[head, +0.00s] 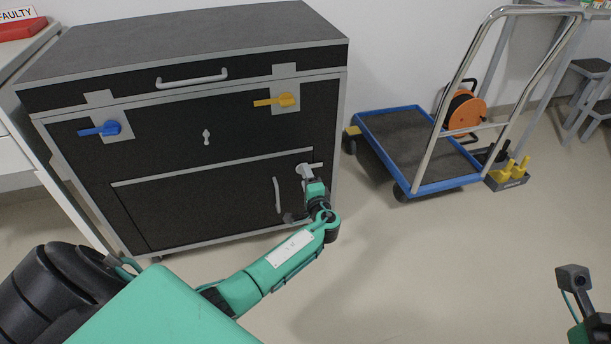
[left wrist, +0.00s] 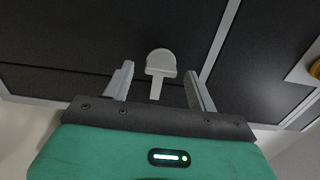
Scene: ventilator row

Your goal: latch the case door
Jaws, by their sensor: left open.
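The case (head: 222,125) is a black cabinet with grey edges. Its lower door (head: 205,205) has a vertical grey handle (head: 277,195) and looks flush with the front. A pale grey latch (head: 303,169) sits near the door's upper right corner. My left gripper (head: 309,181) is at this latch and partly covers it. In the left wrist view the latch (left wrist: 161,64) shows a rounded head and a narrow stem, between the two spread fingers of my left gripper (left wrist: 159,82). I see a gap on each side. Only part of my right arm shows at the lower right; its fingers are out of view.
Above the door are a blue lever (head: 111,128), a yellow lever (head: 286,100) and a small grey knob (head: 206,137).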

